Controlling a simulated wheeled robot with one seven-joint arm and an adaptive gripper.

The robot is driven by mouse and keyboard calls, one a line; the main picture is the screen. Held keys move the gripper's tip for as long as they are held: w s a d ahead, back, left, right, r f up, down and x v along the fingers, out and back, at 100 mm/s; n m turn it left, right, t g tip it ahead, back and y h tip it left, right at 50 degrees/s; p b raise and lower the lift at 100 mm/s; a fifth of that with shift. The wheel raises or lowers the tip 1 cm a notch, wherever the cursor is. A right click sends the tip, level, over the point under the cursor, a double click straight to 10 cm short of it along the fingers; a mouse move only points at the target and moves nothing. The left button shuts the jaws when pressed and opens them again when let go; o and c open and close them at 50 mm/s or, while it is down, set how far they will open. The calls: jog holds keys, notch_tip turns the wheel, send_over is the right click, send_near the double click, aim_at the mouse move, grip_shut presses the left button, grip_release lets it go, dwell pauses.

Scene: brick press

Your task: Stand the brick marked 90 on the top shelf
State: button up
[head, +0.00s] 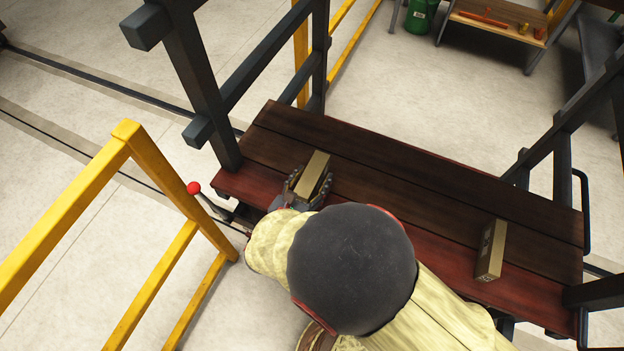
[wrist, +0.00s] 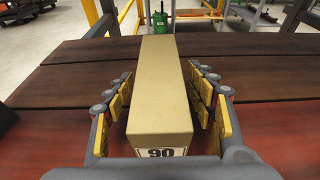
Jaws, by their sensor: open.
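The brick marked 90 (wrist: 160,85) stands on a dark red wooden shelf, between the fingers of my gripper (wrist: 165,100). Its 90 label faces the wrist camera at the bottom of the view. The fingers are open, one on each side of the brick, with a narrow gap visible on both sides. In the head view the same brick (head: 316,172) shows at the left part of the shelf (head: 400,170), with my gripper (head: 308,184) around its near end. My arm hides part of the shelf's front.
A second brick (head: 491,250) with a label stands at the right of the shelf. Dark posts (head: 200,80) rise at the shelf's left end, and more at its right. A red-knobbed lever (head: 194,188) and a yellow rail (head: 150,165) are at the left. The shelf's middle is clear.

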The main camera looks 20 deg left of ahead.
jog(key=shift+c, duration=1)
jog(key=c, duration=0.9)
jog(key=shift+c, duration=0.3)
